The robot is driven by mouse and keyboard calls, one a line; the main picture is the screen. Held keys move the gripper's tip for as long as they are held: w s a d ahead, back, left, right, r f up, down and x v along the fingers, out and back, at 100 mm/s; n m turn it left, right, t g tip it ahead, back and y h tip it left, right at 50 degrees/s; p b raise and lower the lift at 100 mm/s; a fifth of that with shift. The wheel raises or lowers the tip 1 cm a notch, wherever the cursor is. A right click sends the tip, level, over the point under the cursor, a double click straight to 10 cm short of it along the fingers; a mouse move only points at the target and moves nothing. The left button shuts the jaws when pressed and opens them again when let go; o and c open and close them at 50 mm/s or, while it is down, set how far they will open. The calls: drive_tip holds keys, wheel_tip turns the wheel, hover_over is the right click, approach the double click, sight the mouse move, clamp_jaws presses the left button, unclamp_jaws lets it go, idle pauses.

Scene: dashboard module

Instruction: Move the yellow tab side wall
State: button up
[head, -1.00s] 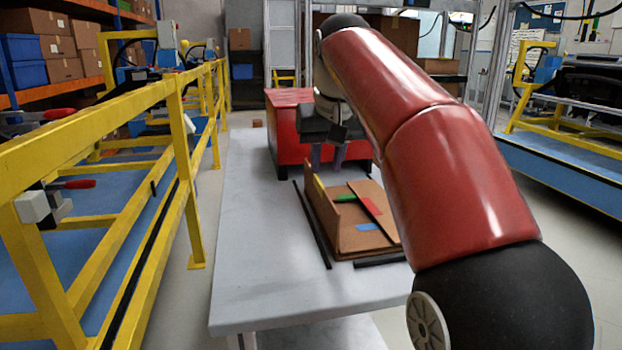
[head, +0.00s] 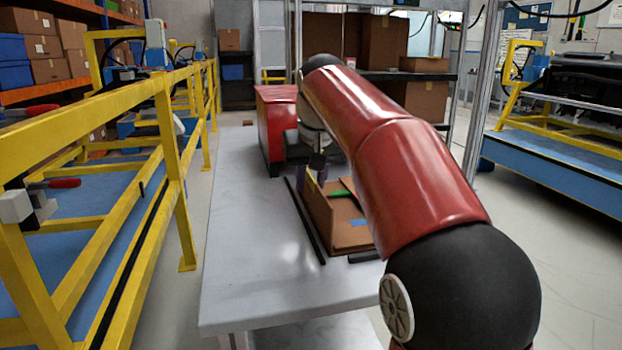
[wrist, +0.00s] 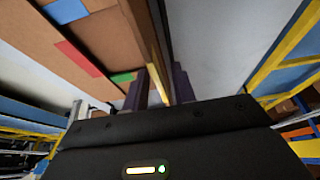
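The brown side wall (head: 317,212) with a yellow tab (head: 311,178) stands upright along the left edge of a brown box (head: 350,236) on the table. In the wrist view the wall (wrist: 141,22) and its yellow tab (wrist: 158,72) run down between my two fingers. My gripper (head: 319,168) is at the wall's far end, one finger on each side of it. The fingers (wrist: 162,88) look apart, with a small gap beside the wall; exact contact is hard to see. My arm hides the right part of the box in the head view.
Green (wrist: 123,77), red (wrist: 78,58) and blue (wrist: 66,10) patches mark the box. A black strip (head: 305,222) lies left of it. A red bin (head: 275,128) stands behind. The grey table (head: 245,260) is clear at left; a yellow rail (head: 172,150) runs beyond.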

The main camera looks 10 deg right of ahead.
clamp_jaws()
idle(1.3)
